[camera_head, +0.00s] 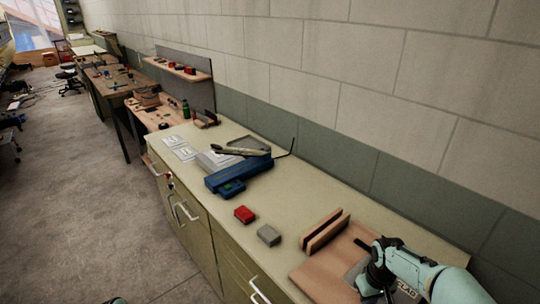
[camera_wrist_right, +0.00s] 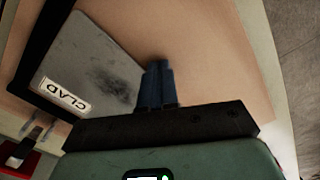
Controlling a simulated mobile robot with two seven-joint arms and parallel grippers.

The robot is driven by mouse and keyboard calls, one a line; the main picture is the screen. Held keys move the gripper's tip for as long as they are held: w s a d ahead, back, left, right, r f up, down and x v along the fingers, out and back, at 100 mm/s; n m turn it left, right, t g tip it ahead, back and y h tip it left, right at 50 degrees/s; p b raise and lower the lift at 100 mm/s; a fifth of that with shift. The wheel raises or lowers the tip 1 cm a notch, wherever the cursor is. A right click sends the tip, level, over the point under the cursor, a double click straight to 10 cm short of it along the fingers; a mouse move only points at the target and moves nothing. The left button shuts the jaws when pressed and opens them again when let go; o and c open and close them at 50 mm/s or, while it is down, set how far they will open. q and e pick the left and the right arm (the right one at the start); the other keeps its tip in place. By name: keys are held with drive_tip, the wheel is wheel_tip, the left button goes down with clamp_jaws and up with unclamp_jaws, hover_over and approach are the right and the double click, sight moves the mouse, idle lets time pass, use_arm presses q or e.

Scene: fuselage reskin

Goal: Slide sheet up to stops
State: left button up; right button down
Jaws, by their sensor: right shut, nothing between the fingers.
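A grey metal sheet (camera_wrist_right: 110,62) with a white CLAD label lies flat on a tan wooden board (camera_wrist_right: 215,50). Dark stop strips (camera_wrist_right: 32,58) form a corner along the sheet's left side in the wrist view; its edges there look very close to them, but I cannot tell whether they touch. In the head view the sheet (camera_head: 352,276) is partly hidden by my right arm. My right gripper (camera_wrist_right: 156,68) is shut and empty, its blue fingertips at or just above the sheet's free edge; contact is unclear.
A slotted wooden block (camera_head: 324,231) stands at the board's back left. A blue tool (camera_head: 235,175) lies farther off. The wall bounds the back.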

drive_tip(key=shift+w+d, duration=0.25)
drive_tip(key=shift+d, duration=0.1)
use_arm(q)
drive_tip(key=shift+w+r, duration=0.25)
drive_tip(key=shift+w, duration=0.05)
drive_tip(key=shift+s, duration=0.1)
use_arm(e)
drive_tip(key=shift+s+a, duration=0.15)
drive_tip(key=shift+s+a+r, duration=0.2)
drive_tip(key=shift+a, duration=0.1)
drive_tip(key=shift+s+a+r, duration=0.35)
drive_tip(key=shift+a, duration=0.05)
drive_tip(key=shift+w+r+p, duration=0.1)
drive_tip(key=shift+r+p, duration=0.75)
drive_tip(key=shift+r, duration=1.5)
use_arm(q)
drive_tip(key=shift+w+r, duration=0.9)
drive_tip(key=shift+w, duration=0.25)
use_arm(e)
wheel_tip(320, 180, up, 2)
drive_tip(key=shift+r, duration=0.15)
